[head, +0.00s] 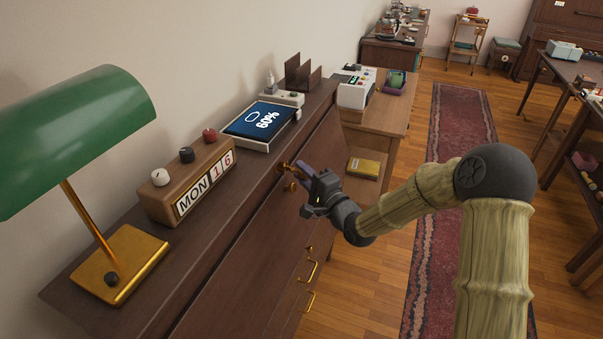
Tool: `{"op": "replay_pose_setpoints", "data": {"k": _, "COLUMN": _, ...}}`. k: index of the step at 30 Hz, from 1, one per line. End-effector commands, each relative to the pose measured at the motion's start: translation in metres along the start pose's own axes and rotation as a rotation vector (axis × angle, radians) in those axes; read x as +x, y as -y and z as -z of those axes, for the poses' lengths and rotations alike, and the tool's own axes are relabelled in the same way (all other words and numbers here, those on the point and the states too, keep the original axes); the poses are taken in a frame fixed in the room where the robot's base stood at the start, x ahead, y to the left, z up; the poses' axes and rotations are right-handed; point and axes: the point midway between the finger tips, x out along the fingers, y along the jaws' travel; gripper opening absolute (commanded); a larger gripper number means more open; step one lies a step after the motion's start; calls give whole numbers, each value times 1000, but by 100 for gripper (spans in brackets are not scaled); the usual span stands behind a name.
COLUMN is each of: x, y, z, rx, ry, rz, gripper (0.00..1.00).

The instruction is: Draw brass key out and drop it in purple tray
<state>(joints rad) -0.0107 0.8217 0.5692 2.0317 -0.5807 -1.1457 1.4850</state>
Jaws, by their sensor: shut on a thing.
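My gripper (299,174) is at the front of the dark wooden cabinet, near its top edge, and is shut on the brass key. Only small brass-coloured parts (290,187) show at the fingertips. The fingers hide much of the key, and I cannot tell how far it sits in the lock. The purple tray (393,91) is on the wooden desk beyond the cabinet, with a green item in it.
The cabinet top (190,228) holds a green-shaded lamp (80,135), a calendar block (190,185) and a tablet (258,123). A white machine (355,93) stands beside the tray. A yellow book (364,168) lies beyond my gripper. Brass handles (309,268) protrude below.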

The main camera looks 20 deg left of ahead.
Motion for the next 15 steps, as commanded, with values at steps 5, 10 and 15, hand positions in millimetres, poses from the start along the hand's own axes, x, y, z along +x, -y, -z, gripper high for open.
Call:
{"op": "replay_pose_setpoints", "data": {"k": 5, "x": -3, "y": 1, "z": 2, "rx": 0, "ry": 0, "rz": 0, "gripper": 0}}
{"op": "replay_pose_setpoints", "data": {"k": 10, "x": -6, "y": 1, "z": 4, "rx": -1, "ry": 0, "rz": 1, "gripper": 0}}
{"op": "replay_pose_setpoints", "data": {"k": 15, "x": -9, "y": 2, "z": 6, "rx": -1, "ry": 0, "rz": 1, "gripper": 0}}
